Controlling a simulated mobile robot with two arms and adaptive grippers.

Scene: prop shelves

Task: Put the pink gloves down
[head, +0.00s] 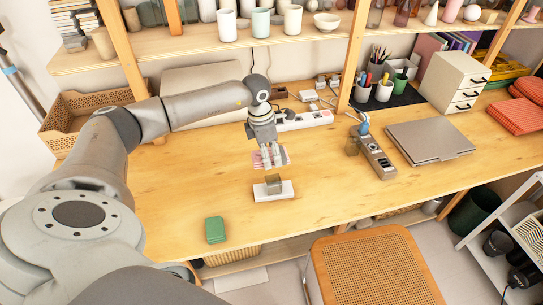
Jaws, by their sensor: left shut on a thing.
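My left gripper (269,158) is over the middle of the wooden desk, pointing down. It is shut on the pink gloves (283,156), a small pinkish, pale bundle partly hidden by the fingers. The gloves appear just behind and above a white block with a grey cube (273,184) on it. I cannot tell whether the gloves touch the desk. My right gripper is not in view.
A power strip (305,121) lies behind the gripper. A grey power box (378,158) and a closed laptop (430,140) are to the right. A green box (215,230) sits at the front edge. The desk (180,195) is clear on the left.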

